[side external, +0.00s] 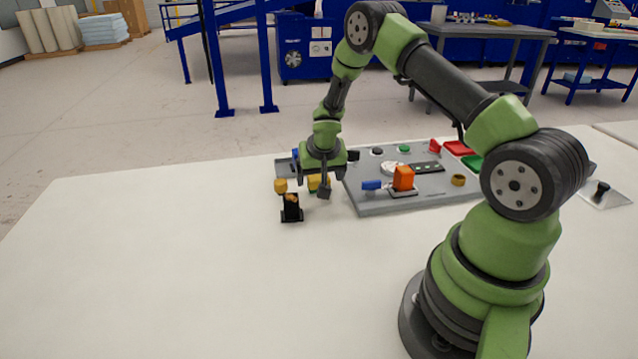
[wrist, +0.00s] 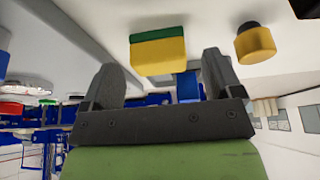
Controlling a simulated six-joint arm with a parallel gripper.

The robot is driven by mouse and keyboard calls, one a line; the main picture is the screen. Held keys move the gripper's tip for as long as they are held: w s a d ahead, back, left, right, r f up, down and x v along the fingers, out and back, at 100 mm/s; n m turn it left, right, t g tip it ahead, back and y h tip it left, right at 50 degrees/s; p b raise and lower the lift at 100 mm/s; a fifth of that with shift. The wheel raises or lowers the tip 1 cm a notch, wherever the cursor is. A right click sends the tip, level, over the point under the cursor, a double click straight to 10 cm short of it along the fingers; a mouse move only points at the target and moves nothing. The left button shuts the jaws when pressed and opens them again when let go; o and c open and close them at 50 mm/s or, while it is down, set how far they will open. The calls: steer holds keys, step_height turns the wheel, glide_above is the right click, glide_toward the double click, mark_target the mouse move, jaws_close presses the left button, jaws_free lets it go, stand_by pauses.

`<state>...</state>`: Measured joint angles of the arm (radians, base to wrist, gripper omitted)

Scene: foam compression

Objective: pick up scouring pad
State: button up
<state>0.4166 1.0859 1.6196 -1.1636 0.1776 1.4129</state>
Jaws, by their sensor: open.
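The scouring pad is a yellow block with a green layer; in the wrist view the pad (wrist: 158,58) lies beyond the fingertips, roughly between them. In the side view the pad (side external: 314,184) is on the table, partly hidden behind my gripper. My gripper (wrist: 166,72) is open, with its two dark fingers apart and nothing held between them. In the side view my gripper (side external: 323,188) points down at the pad. The exact gap between fingertips and pad is hard to tell.
A yellow rounded piece with a dark end (wrist: 255,44) is right of the pad in the wrist view. A small black stand (side external: 291,209) is close by in the side view. A grey board (side external: 372,205) with several parts lies to the right. The front left table is clear.

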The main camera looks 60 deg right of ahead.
mark_target(319, 177)
steer(key=shift+x, duration=1.05)
steer(key=c, duration=1)
steer(key=shift+r, duration=0.15)
step_height(319, 177, up, 10)
steer(key=shift+f, duration=0.1)
